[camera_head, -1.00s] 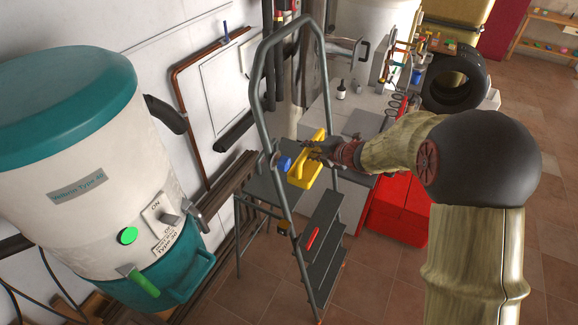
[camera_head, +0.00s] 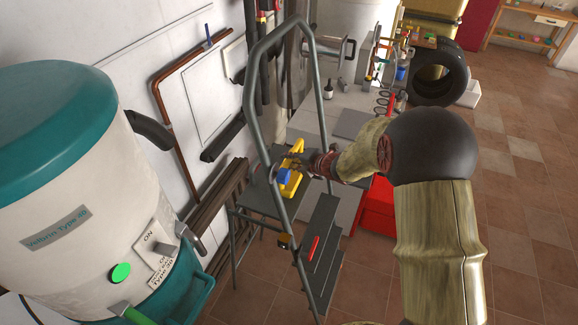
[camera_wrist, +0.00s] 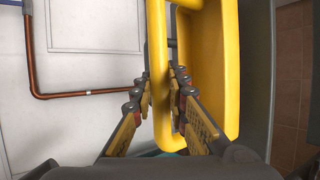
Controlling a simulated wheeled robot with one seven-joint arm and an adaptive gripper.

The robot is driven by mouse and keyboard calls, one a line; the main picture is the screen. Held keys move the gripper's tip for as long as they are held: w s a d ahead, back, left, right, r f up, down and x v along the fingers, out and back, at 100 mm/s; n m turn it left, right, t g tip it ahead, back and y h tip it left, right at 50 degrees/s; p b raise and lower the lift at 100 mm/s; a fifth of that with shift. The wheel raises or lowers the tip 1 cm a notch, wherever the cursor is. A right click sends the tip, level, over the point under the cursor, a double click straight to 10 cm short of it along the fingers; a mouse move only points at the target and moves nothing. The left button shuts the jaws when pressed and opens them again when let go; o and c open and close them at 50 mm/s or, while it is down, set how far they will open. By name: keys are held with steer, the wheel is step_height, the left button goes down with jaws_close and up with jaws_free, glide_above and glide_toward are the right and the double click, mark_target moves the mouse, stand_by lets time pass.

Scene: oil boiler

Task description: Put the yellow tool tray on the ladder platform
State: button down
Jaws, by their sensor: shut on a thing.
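The yellow tool tray (camera_head: 295,157) is at the ladder, between its side rails and over the platform area in the head view. The dark grey ladder platform (camera_head: 257,200) shows below and left of it. I cannot tell whether tray and platform touch. My gripper (camera_head: 307,163) comes from the right and is shut on the tray. In the wrist view, the fingers of my gripper (camera_wrist: 165,82) close on both sides of the handle bar of the tray (camera_wrist: 207,70). The tray's body is right of the bar there. A blue part beside the tray partly covers it in the head view.
The ladder's tall grey rail (camera_head: 255,95) loops up beside the tray, and its steps (camera_head: 320,245) descend toward the front. The white and teal boiler (camera_head: 80,180) stands at left. A red box (camera_head: 376,207) is behind the ladder at right. Floor is clear at right.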

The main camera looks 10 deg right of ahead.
steer(key=shift+f, duration=1.3)
steer(key=shift+f, duration=0.1)
steer(key=c, duration=1.8)
jaws_free()
steer(key=shift+o, duration=0.2)
steer(key=shift+d+r, duration=0.1)
steer(key=shift+r, duration=0.1)
steer(key=v, duration=1.1)
steer(key=shift+s+r+p, duration=0.2)
steer(key=shift+s+p, duration=0.15)
steer(key=shift+d, duration=0.1)
